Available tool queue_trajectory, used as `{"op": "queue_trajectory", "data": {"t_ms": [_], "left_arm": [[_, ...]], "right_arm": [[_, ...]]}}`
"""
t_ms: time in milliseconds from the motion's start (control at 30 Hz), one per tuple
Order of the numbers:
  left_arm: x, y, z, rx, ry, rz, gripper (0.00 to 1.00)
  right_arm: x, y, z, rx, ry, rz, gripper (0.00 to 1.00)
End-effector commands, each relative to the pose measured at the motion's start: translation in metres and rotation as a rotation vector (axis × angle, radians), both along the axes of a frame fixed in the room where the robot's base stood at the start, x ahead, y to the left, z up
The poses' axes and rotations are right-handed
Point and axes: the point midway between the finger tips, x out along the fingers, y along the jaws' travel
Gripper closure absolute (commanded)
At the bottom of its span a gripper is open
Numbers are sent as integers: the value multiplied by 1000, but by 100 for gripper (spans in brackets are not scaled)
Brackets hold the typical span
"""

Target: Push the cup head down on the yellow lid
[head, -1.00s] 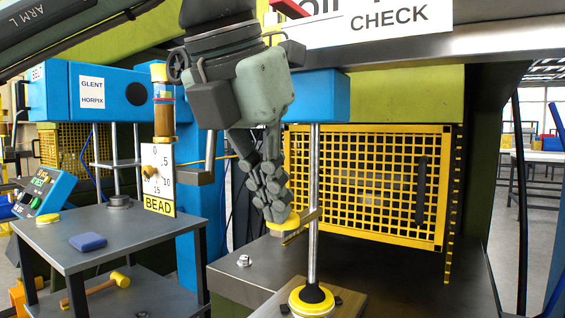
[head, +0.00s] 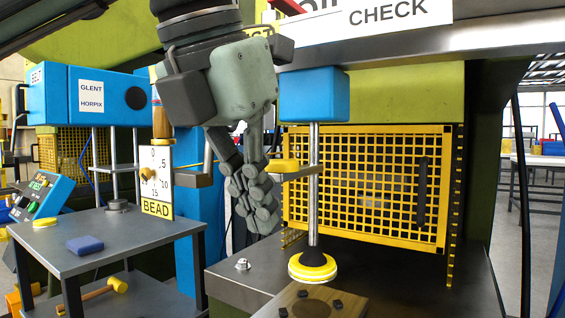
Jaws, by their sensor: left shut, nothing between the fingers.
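The cup head is a black cup (head: 315,259) at the lower end of a steel rod (head: 313,185) under a blue housing. The yellow lid (head: 310,274), with a pale band, is against the cup's underside. Both appear raised above a brown plate (head: 295,305) with small black stubs and a dark round mark. A side lever with a yellow knob (head: 283,166) reaches left from the rod. My left gripper (head: 262,220) is shut and empty, its fingers pointing down just left of and below the knob; contact with the lever is unclear. My right gripper is not in view.
A grey side table (head: 110,238) at left carries a blue pad (head: 85,244) and a yellow disc (head: 46,221). A mallet (head: 110,287) lies on its lower shelf. A dial board marked BEAD (head: 157,185) stands close left of my gripper. A yellow grid guard (head: 375,185) closes the back.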

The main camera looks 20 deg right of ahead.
Motion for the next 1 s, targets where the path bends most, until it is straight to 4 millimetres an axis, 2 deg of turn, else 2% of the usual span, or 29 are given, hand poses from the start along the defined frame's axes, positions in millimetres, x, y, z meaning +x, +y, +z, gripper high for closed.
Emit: {"op": "queue_trajectory", "data": {"t_ms": [233,500,700,1000], "left_arm": [[-3,5,16,-3,-4,3,100],[-19,23,68,-4,-5,3,100],[-29,35,97,-1,-2,0,100],[-33,39,109,0,0,-1,100]], "right_arm": [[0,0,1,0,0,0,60],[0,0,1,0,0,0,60],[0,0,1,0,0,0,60],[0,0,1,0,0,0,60]]}}
